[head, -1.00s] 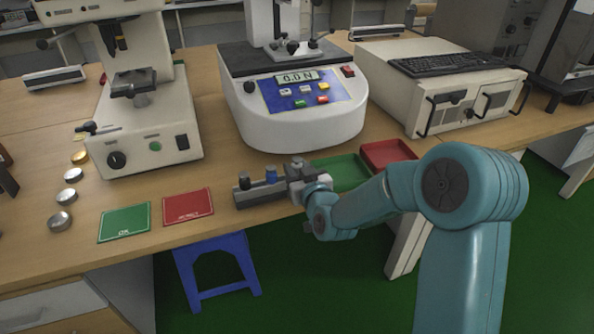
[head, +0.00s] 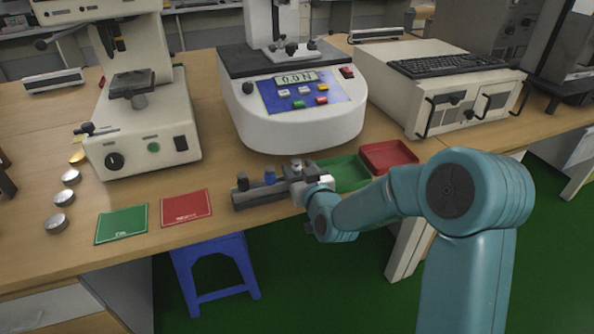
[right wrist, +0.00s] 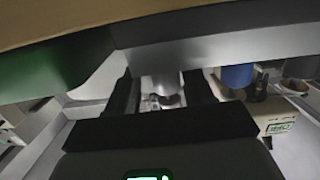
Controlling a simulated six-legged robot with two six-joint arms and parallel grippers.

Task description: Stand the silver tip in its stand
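The stand (head: 244,196) is a low dark grey block near the table's front edge, with a black tip (head: 242,181) and a blue tip (head: 270,176) upright on it. The silver tip (head: 296,164) shows at the stand's right end, upright, partly hidden by my right gripper (head: 298,178). In the right wrist view the silver tip (right wrist: 162,84) lies between the two dark fingers, with narrow gaps beside it, so the gripper looks open around it. Whether the tip is fully seated is hidden. The blue tip (right wrist: 236,76) stands just beside the right finger. My left gripper is not in view.
A green tray (head: 343,173) and a red tray (head: 388,156) lie right of the stand. A red card (head: 186,207) and a green card (head: 122,224) lie left. The force gauge (head: 300,125) stands behind. Several silver discs (head: 57,224) are at far left.

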